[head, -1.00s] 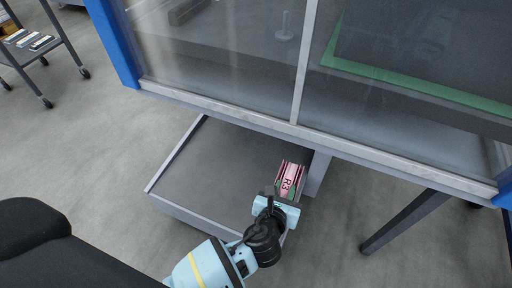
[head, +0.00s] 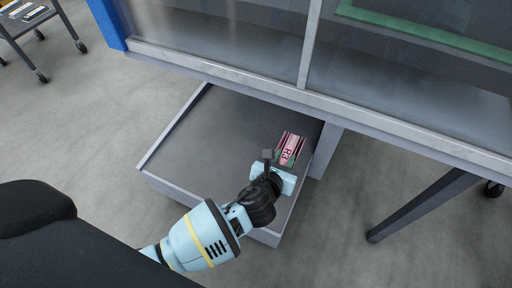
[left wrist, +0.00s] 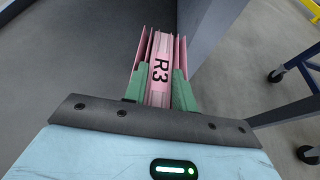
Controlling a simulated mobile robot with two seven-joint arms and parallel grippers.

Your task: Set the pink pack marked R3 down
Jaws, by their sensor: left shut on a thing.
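The pink pack marked R3 (head: 289,149) is held at the right side of a grey tray (head: 218,132) that sits under the edge of a glazed frame. My left gripper (head: 284,160) is shut on the pack. In the left wrist view the pack (left wrist: 159,75) stands between the green fingers (left wrist: 155,90), with its R3 mark facing the camera. The pack is close to the tray's right wall; I cannot tell whether it touches the tray floor. My right gripper is not in view.
The glazed frame (head: 300,88) with a pale rail crosses above the tray's back edge. A dark leg (head: 420,207) stands at the right. A wheeled cart (head: 30,38) with packs is at the top left. The rest of the tray's floor is bare.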

